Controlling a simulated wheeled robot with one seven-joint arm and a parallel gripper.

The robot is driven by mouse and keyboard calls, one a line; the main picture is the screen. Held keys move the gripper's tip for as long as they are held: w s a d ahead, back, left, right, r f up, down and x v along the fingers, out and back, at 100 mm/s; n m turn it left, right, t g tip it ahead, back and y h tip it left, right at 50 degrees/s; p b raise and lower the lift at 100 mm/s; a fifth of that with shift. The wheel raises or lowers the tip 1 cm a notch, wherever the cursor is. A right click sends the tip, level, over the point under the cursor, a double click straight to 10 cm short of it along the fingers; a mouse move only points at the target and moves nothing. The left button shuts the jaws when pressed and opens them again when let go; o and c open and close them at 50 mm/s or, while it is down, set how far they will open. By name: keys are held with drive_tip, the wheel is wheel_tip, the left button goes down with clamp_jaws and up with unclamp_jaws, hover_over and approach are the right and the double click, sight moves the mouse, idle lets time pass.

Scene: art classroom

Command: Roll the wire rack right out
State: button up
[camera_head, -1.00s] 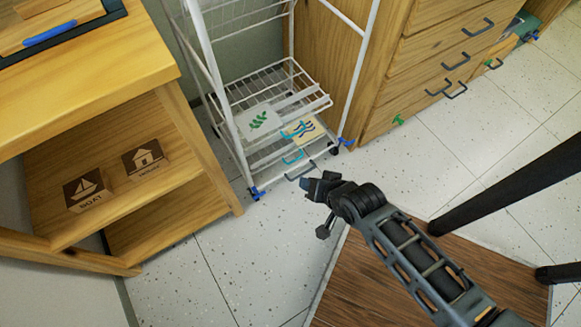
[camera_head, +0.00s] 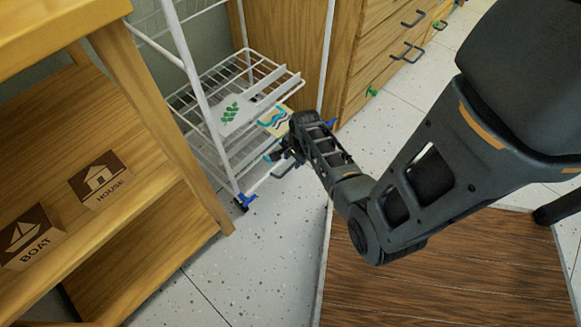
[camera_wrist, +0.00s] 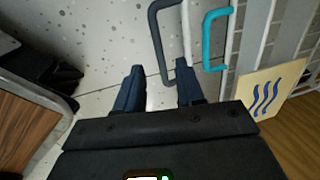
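The white wire rack (camera_head: 213,130) stands upright between a wooden shelf unit and a wooden drawer cabinet. Blue-fitted casters show at its feet. A grey loop handle (camera_wrist: 155,28) and a teal handle (camera_wrist: 207,45) project from its lower front. My gripper (camera_head: 284,152) is at the rack's low front and hides part of it. In the wrist view my gripper (camera_wrist: 160,88) is open, its two dark blue fingers apart. The grey handle's end reaches between the fingertips, nearer the right one. I cannot tell whether it touches.
The wooden shelf unit (camera_head: 150,122) with boat and house labels stands close on the left. The drawer cabinet (camera_head: 352,75) is behind on the right. Speckled floor (camera_head: 255,250) lies clear in front of the rack. A brown wood-topped surface (camera_head: 430,285) is at lower right.

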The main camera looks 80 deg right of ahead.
sight(291, 167)
drive_tip(key=f, duration=0.1)
drive_tip(key=f+b, duration=0.1)
drive_tip(key=f, duration=0.1)
drive_tip(key=f+b, duration=0.1)
drive_tip(key=shift+w+d+f, duration=0.15)
drive_tip(key=shift+w+d, duration=0.1)
drive_tip(key=shift+w, duration=0.1)
clamp_jaws()
idle(0.4)
